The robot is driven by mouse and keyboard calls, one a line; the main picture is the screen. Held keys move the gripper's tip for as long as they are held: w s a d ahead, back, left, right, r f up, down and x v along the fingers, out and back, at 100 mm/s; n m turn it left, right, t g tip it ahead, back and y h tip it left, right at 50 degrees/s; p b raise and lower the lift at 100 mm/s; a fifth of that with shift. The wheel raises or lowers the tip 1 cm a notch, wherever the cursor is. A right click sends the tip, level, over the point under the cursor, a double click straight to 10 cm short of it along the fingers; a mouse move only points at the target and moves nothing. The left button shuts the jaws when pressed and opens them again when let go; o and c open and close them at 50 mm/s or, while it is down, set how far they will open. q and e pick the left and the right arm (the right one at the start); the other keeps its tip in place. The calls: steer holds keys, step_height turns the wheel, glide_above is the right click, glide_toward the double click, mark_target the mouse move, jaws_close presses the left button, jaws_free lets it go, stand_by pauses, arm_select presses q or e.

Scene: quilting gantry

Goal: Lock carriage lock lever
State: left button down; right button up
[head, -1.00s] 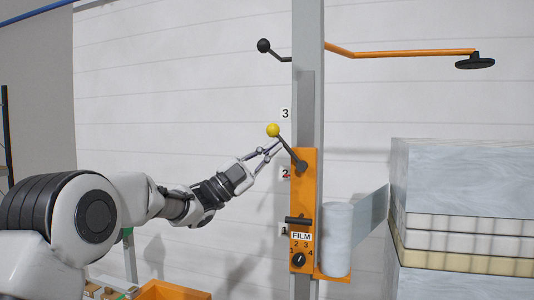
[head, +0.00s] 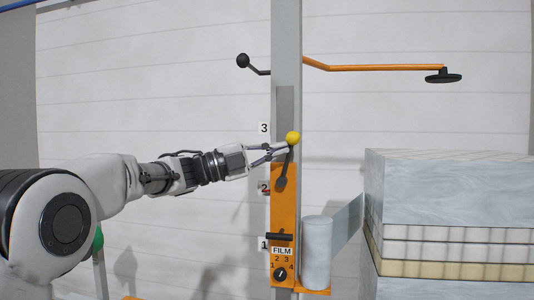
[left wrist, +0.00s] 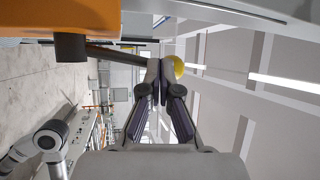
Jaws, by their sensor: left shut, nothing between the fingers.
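The carriage lock lever is a dark rod with a yellow ball knob (head: 293,138), pivoted on the orange carriage (head: 284,205) of the grey post. It stands nearly upright, leaning slightly right. My left gripper (head: 280,150) reaches in from the left, its fingers shut and empty, with the tips against or very close to the rod just below the knob. In the left wrist view the shut fingertips (left wrist: 160,72) partly hide the rod's end and the yellow knob (left wrist: 176,68). My right gripper is not in view.
A dial (head: 281,274) sits low on the carriage. An orange arm with a black disc (head: 443,77) extends above. The space left of the post is mostly open.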

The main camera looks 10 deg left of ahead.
arm_select(q)
steer(key=shift+d+b, duration=0.3)
steer(key=shift+d, duration=0.95)
steer(key=shift+f, duration=0.1)
